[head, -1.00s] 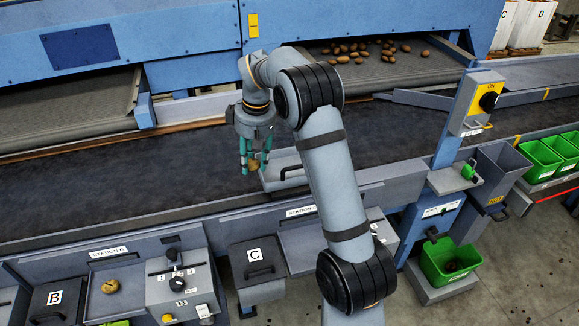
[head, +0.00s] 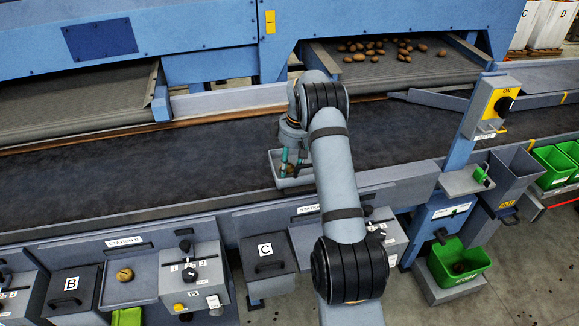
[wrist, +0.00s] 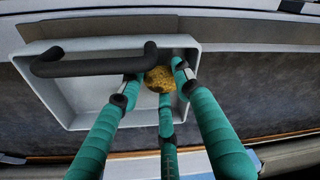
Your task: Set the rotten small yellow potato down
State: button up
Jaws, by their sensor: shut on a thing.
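My gripper (head: 292,162) has teal fingers and is over the pale grey tray (head: 300,183) at the near edge of the dark belt. In the wrist view my gripper (wrist: 161,85) is shut on the small yellow potato (wrist: 159,78), which has dark specks. The potato is within the outline of the tray (wrist: 88,95), towards one end. The gap between potato and tray floor is hard to judge. The tray has a black bar handle (wrist: 95,61). The head view shows only a little of the potato between the fingers.
A brown potato (head: 125,274) lies in the Station B tray (head: 143,290). Lidded bins B (head: 60,304) and C (head: 262,268) stand along the front. A green bin (head: 465,283) is at lower right. Several potatoes (head: 372,48) lie on the far chute. The belt left of my gripper is clear.

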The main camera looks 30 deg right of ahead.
jog(key=shift+f, duration=0.7)
jog(key=shift+f, duration=0.25)
jog(key=o, duration=1.1)
jog(key=shift+r, duration=0.1)
notch_tip(320, 180, up, 12)
jog(key=s+b, duration=0.1)
jog(key=shift+s+d, duration=0.3)
jog(key=shift+d, duration=0.1)
jog(key=shift+r, duration=0.1)
